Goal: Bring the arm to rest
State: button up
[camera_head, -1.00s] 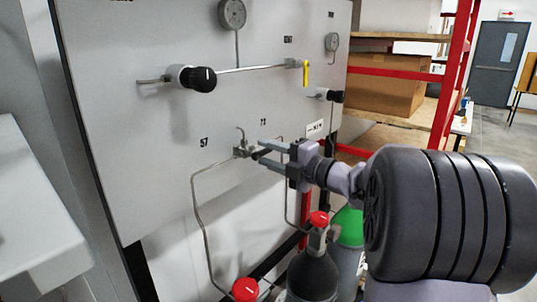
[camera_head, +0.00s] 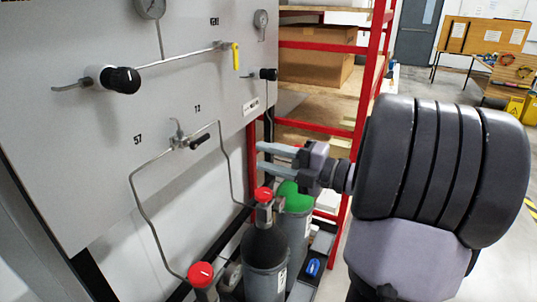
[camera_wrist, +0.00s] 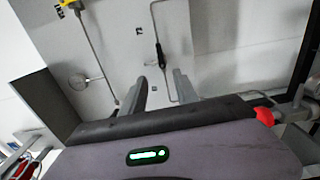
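My gripper (camera_head: 268,157) is in the middle of the head view, with its two fingers pointing left toward the grey panel (camera_head: 70,130). The fingers are apart with nothing between them. It is clear of the small valve with a black handle (camera_head: 200,141) on the panel, which lies to its left. In the wrist view my gripper (camera_wrist: 158,85) also shows both fingers spread and empty. The valve's black handle (camera_wrist: 160,54) shows beyond the fingertips there. My dark, ribbed arm fills the right side of the head view.
Gas cylinders with a red cap (camera_head: 263,194) and a green top (camera_head: 293,197) stand below my gripper. Another red cap (camera_head: 200,274) is lower left. A red-framed shelf (camera_head: 368,80) stands behind. Open floor (camera_head: 450,100) lies at the right.

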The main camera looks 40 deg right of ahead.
jog(key=w+a+r+m+h, duration=0.2)
jog(key=w+r+m+h, duration=0.55)
jog(key=m+h, duration=0.4)
jog(key=s+a+f+m+g+y, duration=0.2)
jog(key=s+a+f+m+g, duration=0.1)
jog(key=s+a+f+m, duration=0.2)
jog(key=s+a+f+m+g+y, duration=0.3)
jog(key=s+a, duration=0.6)
jog(key=a, duration=0.4)
jog(key=s+a+f+m+g+y, duration=0.2)
jog(key=s+a+f+m+g, duration=0.3)
jog(key=s+a+f+m, duration=0.2)
notch_tip(320, 180, down, 2)
jog(key=a, duration=0.2)
jog(key=shift+a+f, duration=0.15)
jog(key=shift+a, duration=0.25)
jog(key=shift+d, duration=0.1)
